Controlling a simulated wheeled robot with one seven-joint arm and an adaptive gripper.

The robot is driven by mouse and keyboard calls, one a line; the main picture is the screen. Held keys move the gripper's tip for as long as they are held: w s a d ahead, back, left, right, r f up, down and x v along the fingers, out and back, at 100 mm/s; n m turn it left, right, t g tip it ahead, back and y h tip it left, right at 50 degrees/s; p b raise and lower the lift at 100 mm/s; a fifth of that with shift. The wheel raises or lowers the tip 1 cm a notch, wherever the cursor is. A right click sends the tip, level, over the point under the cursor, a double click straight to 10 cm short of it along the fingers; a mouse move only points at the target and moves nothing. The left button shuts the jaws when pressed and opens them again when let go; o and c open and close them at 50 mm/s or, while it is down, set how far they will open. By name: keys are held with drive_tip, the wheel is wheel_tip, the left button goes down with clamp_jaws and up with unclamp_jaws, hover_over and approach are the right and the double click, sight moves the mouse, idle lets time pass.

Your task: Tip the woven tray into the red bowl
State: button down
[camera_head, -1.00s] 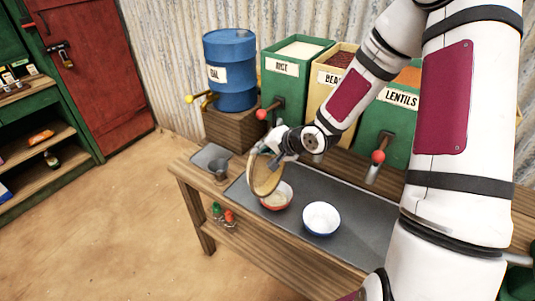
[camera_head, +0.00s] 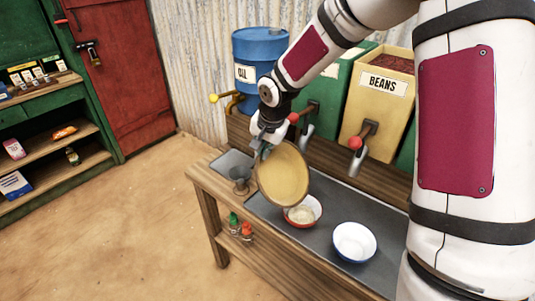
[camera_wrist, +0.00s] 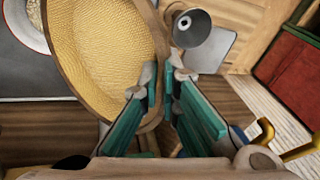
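The woven tray (camera_head: 283,178) is round, tan, with a wooden rim. It is steeply tilted above the counter, its inner face towards the head camera. That face looks bare; in the wrist view the tray (camera_wrist: 105,50) fills the upper left. My gripper (camera_head: 265,148) is shut on its rim; in the wrist view the gripper's teal fingers (camera_wrist: 163,88) lie either side of the rim. The red bowl (camera_head: 314,222) stands on the dark mat just below and right of the tray's lower edge, with pale grains inside.
A white bowl with a blue rim (camera_head: 354,242) stands right of the red bowl. A grey metal cup (camera_head: 240,178) stands left of the tray. Behind are the blue oil drum (camera_head: 258,60) and the beans bin (camera_head: 378,95) with red-knobbed levers. Small bottles (camera_head: 240,228) sit below the counter edge.

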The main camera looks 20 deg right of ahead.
drive_tip(key=w+a+f+g+h+b, duration=0.1)
drive_tip(key=w+f+g+h+b, duration=0.1)
drive_tip(key=f+b, duration=0.1)
drive_tip(key=w+a+f+g+h+b, duration=0.1)
drive_tip(key=w+a+f+g+b, duration=0.1)
drive_tip(key=b, duration=0.4)
drive_tip(key=w+a+f+g+h+b, duration=0.1)
drive_tip(key=w+f+g+h+b, duration=0.1)
drive_tip(key=f+g+b, duration=0.1)
drive_tip(key=shift+a+f+n+h+b, duration=0.15)
drive_tip(key=shift+f+n+h+b, duration=0.2)
drive_tip(key=shift+f+b, duration=0.7)
drive_tip(key=shift+s+r, duration=0.2)
